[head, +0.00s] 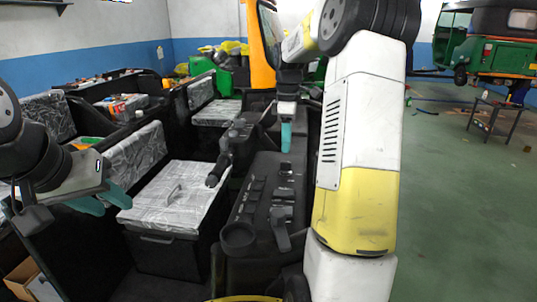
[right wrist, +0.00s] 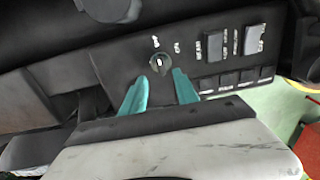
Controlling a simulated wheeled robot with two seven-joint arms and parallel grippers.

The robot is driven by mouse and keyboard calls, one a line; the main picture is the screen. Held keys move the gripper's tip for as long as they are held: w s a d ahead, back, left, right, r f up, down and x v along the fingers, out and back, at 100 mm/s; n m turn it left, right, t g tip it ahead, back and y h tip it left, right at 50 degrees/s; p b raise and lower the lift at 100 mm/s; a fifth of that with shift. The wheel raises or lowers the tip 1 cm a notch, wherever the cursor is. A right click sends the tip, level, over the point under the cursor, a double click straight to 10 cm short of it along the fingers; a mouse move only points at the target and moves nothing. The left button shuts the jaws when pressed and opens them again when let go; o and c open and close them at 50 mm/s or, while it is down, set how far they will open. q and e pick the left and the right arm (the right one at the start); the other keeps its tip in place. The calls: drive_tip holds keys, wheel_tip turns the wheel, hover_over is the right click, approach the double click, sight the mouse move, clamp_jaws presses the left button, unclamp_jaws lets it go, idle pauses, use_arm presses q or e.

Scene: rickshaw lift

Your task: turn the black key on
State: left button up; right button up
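The black key (right wrist: 159,63) sits in a round switch on the dark dashboard panel (right wrist: 190,60) in the right wrist view. My right gripper (right wrist: 160,78) is open, with its two teal fingers apart, one to each side below the key; whether they touch the panel I cannot tell. In the head view my right gripper (head: 286,135) points down over the black console, and I cannot make out the key clearly there. My left gripper (head: 102,200) is open and empty at the left, near the grey-topped box.
A grey-topped box with a handle (head: 172,190) stands left of the console (head: 262,190). A handlebar grip (head: 218,170) sticks out between them. Switches (right wrist: 254,40) lie right of the key.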

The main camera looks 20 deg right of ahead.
sight(286, 162)
wheel_tip(286, 162, down, 7)
drive_tip(key=shift+s+f, duration=0.1)
drive_tip(key=shift+f, duration=0.1)
idle(0.3)
clamp_jaws()
